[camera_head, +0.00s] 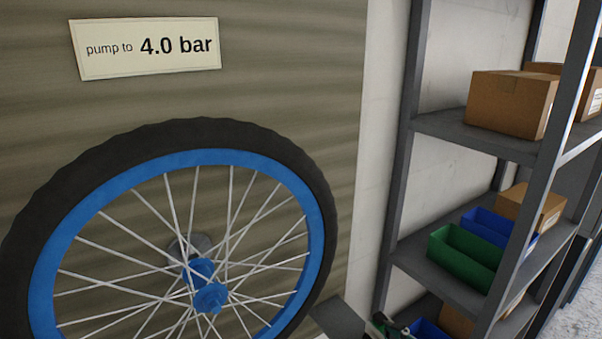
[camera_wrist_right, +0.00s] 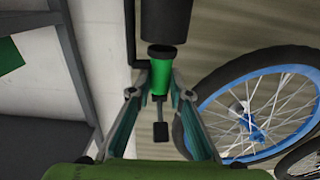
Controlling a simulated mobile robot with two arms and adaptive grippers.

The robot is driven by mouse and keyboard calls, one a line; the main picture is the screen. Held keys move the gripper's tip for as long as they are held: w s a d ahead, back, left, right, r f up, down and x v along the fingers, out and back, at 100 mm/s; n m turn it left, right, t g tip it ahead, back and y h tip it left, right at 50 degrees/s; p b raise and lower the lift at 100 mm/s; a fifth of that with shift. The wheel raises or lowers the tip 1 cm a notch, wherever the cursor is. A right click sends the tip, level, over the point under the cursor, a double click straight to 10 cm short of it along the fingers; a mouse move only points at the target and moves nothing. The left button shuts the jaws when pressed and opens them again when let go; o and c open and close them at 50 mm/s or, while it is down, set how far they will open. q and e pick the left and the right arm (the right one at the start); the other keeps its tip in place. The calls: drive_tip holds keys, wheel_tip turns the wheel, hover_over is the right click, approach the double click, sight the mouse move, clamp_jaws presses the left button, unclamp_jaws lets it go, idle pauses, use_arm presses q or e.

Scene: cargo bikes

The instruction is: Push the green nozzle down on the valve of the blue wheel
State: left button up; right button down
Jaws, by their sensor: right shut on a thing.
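The blue wheel (camera_head: 319,223) has a blue rim, silver spokes, a blue hub and a black tyre. It stands upright in front of a brown-grey panel, and its bottom is cut off in the head view. It also shows at the right of the right wrist view (camera_wrist_right: 207,101). I cannot make out its valve in either view. My right gripper (camera_wrist_right: 160,84) is shut on the green nozzle (camera_wrist_right: 161,79), with the wheel to one side and apart from it. Only a small part of this gripper (camera_head: 389,326) shows in the head view. My left gripper is out of view.
A sign (camera_head: 145,48) on the panel reads "pump to 4.0 bar". A grey shelf (camera_head: 460,133) at the right holds cardboard boxes (camera_head: 506,103), a green bin (camera_head: 462,260) and blue bins. A dark cylinder (camera_wrist_right: 165,20) adjoins the nozzle in the wrist view.

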drive_tip(key=shift+d, duration=0.1)
drive_tip(key=p+v, duration=0.5)
drive_tip(key=v, duration=0.7)
idle(0.4)
